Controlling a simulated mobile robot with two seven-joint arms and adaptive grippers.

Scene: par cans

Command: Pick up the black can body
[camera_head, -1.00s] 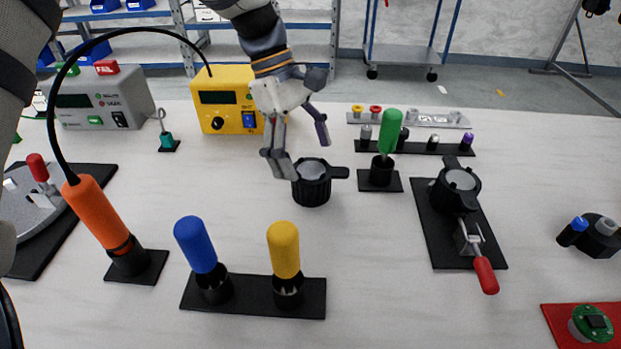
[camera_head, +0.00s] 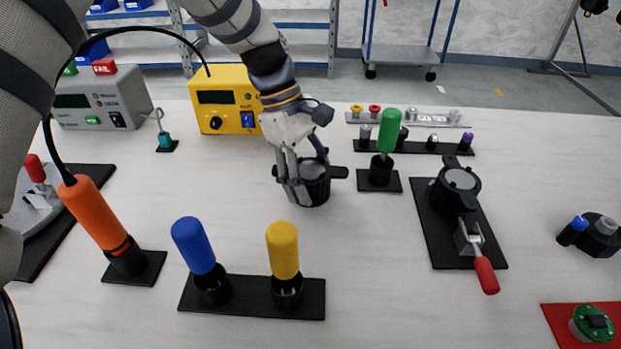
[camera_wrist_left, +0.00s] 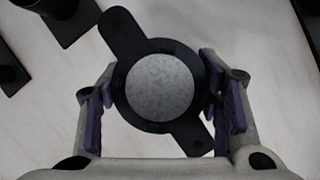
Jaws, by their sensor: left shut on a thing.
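The black can body (camera_head: 318,190) stands upright on the white table, in the middle of the head view. It is a short ribbed black cylinder with a grey round top and a lug on each side. My left gripper (camera_head: 308,184) is around it from above, one finger on each side. In the left wrist view the can body (camera_wrist_left: 127,88) lies between the purple finger pads of my left gripper (camera_wrist_left: 160,100), its lugs pointing up left and down right. The gripper is shut on it. My right gripper does not show in either view.
A green-handled tool in its black stand (camera_head: 380,175) is close right of the can. A black fixture with a red handle (camera_head: 461,190) is farther right. Yellow (camera_head: 228,98) and grey boxes stand behind. Blue and yellow handles on a black base (camera_head: 252,296) are in front.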

